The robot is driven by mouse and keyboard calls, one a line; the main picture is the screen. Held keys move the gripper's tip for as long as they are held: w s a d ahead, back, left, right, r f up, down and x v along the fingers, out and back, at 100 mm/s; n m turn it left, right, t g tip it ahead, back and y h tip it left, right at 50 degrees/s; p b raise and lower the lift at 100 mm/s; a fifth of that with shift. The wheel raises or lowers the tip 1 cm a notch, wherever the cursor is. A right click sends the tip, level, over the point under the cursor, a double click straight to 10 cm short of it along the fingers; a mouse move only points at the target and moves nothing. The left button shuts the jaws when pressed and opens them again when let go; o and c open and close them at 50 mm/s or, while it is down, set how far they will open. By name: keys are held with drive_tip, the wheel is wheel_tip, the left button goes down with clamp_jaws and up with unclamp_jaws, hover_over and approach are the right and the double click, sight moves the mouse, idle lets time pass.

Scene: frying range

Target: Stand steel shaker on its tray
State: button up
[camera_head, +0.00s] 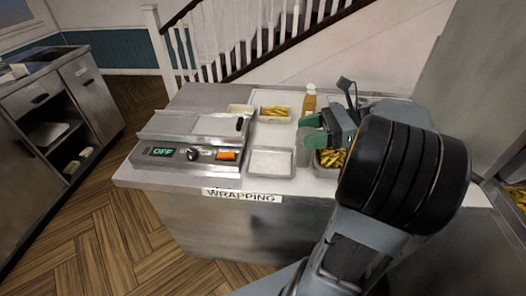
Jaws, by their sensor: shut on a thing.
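My gripper (312,130), with green fingers, is over the right part of the wrapping counter. It is shut on a grey, cup-like thing, which I take to be the steel shaker (304,146); the fingers and arm hide part of it. It looks upright, but I cannot tell whether it touches the counter. A small, shallow, pale tray (271,175) with a metal rim lies empty at the counter's front middle, just left of and nearer than the shaker.
A wrapping machine (190,150) reading OFF fills the counter's left. Behind are a tray of chips (274,118) and an amber bottle (309,103). More chips (331,158) sit in a container right of the shaker. A steel cabinet (60,110) stands far left, across open floor.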

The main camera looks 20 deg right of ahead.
drive_tip(key=w+a+f, duration=0.3)
drive_tip(key=w+f, duration=0.9)
drive_tip(key=w, duration=0.1)
drive_tip(key=shift+w+f, duration=0.2)
drive_tip(key=shift+f, duration=0.2)
drive_tip(key=o, duration=0.9)
drive_tip(key=shift+o, duration=0.2)
